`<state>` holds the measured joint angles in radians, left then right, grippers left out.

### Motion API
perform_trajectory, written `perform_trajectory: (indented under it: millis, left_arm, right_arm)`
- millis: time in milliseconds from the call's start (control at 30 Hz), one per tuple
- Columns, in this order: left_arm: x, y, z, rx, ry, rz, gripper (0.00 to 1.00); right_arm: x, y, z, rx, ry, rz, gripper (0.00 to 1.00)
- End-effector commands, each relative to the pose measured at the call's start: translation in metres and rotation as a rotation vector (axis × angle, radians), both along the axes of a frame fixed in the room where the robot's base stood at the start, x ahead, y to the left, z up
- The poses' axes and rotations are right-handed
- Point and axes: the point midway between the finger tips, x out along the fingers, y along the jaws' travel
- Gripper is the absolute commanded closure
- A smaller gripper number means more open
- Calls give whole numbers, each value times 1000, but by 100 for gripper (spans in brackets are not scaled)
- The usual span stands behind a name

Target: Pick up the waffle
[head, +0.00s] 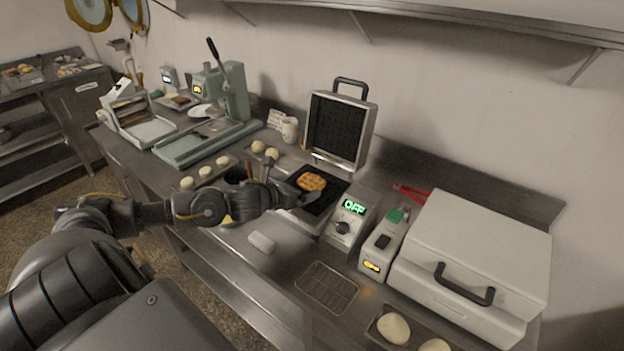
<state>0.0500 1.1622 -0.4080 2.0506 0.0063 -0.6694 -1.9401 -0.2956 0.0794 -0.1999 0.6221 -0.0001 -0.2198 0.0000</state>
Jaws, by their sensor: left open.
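The golden-brown waffle (311,182) lies on the dark lower plate of the open waffle iron (341,129), whose lid stands up behind it. The iron's front display reads OFF in green. My left gripper (296,196) is at the left edge of the iron's lower plate, just left of the waffle. It is open. The gap between its fingers is small in this view, and I cannot tell whether a finger touches the waffle. My right gripper is not in view.
A wire rack (327,287) lies on the counter in front of the iron. A closed white press (474,262) stands to the right, with red tongs (411,193) behind. A small white block (262,242) lies near the front edge.

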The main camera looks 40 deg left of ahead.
Motion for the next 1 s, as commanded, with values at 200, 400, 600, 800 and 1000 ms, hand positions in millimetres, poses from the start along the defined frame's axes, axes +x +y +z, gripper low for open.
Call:
perform_trajectory:
  millis: [200,400,600,800,1000]
  left_arm:
    - [29,-1,-7,-4,-2,4,0]
    - [42,-1,-15,0,0,1,0]
    - [41,-1,-16,0,0,0,0]
    - [41,-1,-16,0,0,0,26]
    - [41,-1,-15,0,0,0,45]
  right_arm:
    - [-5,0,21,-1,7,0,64]
    - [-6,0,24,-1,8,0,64]
    - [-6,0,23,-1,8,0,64]
    - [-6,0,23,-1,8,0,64]
    - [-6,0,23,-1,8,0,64]
